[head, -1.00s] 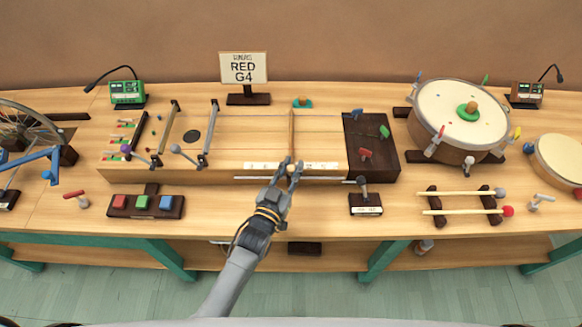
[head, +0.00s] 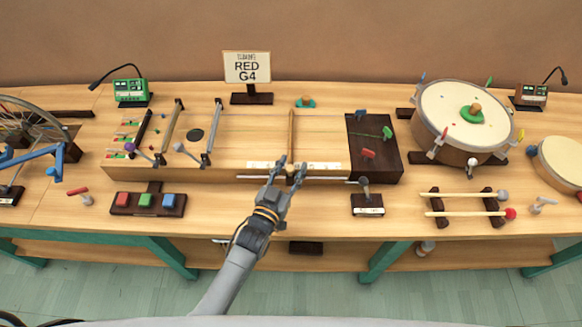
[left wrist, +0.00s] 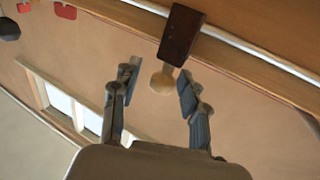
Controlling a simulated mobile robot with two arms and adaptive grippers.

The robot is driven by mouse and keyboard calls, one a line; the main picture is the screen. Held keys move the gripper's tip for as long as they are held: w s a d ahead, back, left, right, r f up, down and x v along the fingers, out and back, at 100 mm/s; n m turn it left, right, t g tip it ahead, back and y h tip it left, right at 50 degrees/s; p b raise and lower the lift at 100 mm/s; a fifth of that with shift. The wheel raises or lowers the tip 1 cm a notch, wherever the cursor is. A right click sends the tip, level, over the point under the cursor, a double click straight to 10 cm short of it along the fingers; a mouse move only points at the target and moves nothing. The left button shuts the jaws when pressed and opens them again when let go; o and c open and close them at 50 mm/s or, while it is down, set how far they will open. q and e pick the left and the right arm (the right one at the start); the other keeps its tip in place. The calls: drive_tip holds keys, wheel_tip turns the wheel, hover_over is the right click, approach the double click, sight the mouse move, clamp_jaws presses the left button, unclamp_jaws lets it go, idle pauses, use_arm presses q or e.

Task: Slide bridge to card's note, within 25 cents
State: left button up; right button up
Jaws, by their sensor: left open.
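The card (head: 247,67) reads "RED G4" and stands behind the long wooden string box (head: 225,168). The bridge (head: 291,130) is an upright tan strip crossing the box right of its middle. A pale scale strip (head: 262,165) runs along the box's front. My left gripper (head: 290,165) is open at this front edge, by the bridge's near end. In the left wrist view, a dark block (left wrist: 182,35) with a pale knob (left wrist: 163,82) shows on a silver rail. The knob lies between the open fingers (left wrist: 157,85), with gaps visible on both sides. My right gripper is out of view.
A green tuner box (head: 131,92) stands back left. Red, green and blue buttons (head: 145,200) sit front left. A small lever stand (head: 367,205) is close right of my gripper. Mallets (head: 465,196) and a drum (head: 463,115) are farther right.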

use_arm(q)
drive_tip(key=v, duration=1.2)
drive_tip(key=shift+o, duration=0.2)
